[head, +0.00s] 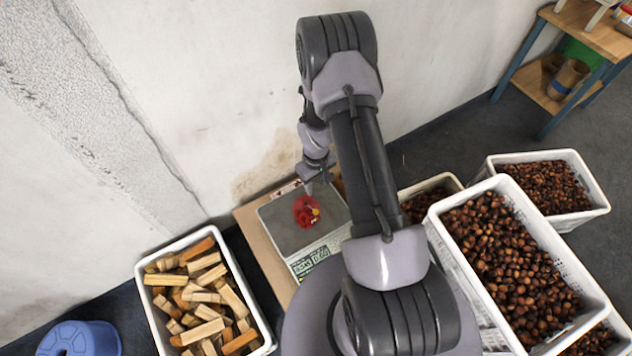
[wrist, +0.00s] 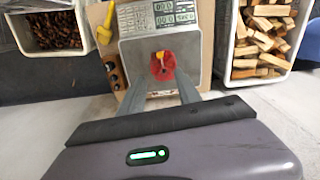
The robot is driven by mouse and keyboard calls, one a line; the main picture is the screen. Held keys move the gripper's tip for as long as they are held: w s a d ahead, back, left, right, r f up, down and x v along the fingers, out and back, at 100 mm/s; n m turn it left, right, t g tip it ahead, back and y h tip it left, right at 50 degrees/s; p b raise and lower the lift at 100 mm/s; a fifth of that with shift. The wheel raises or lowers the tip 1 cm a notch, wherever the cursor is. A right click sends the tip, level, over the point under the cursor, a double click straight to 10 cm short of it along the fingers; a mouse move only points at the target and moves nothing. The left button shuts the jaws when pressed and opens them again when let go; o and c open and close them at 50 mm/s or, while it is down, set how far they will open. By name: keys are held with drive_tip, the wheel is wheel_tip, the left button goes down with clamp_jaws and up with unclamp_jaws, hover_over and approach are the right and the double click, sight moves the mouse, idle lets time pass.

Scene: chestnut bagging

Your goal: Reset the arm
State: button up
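My gripper (head: 309,188) hangs down above the scale, with its two fingers apart in the wrist view (wrist: 162,80). Nothing shows held between the fingers. A small red bag (head: 306,212) with a yellow part sits on the grey plate of the scale (head: 283,235). In the wrist view the red bag (wrist: 163,66) appears just beyond the fingertips, between them, and looks apart from them. The scale (wrist: 196,60) has its display panel at the top in that view. My arm hides part of the scale's right side in the head view.
A crate of wood blocks (head: 142,296) stands left of the scale. Several chestnut crates (head: 590,283) stand to the right. A yellow object (wrist: 104,32) lies beside the scale. A blue stool (head: 78,340) is at bottom left, a wooden shelf (head: 590,32) at top right. A wall rises behind the scale.

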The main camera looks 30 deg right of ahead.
idle(0.3)
drive_tip(key=s+a+r+m+t+b, duration=0.15)
drive_tip(key=a+r, duration=0.25)
drive_tip(key=r, duration=0.9)
drive_tip(key=a+r+m+t+b, duration=0.2)
drive_tip(key=a+r+b, duration=0.15)
drive_tip(key=r, duration=0.95)
drive_tip(key=s+a+r+b, duration=0.1)
drive_tip(key=s+a+r, duration=0.2)
drive_tip(key=s, duration=0.2)
drive_tip(key=s+a+r+m+t+y+b, duration=0.1)
drive_tip(key=s+a+r, duration=0.1)
drive_tip(key=s, duration=0.4)
drive_tip(key=s+a+r+m+t+y+b, duration=0.1)
drive_tip(key=s+a+r, duration=0.2)
drive_tip(key=s, duration=0.3)
drive_tip(key=shift+a+r+b, duration=0.3)
drive_tip(key=shift+r, duration=0.3)
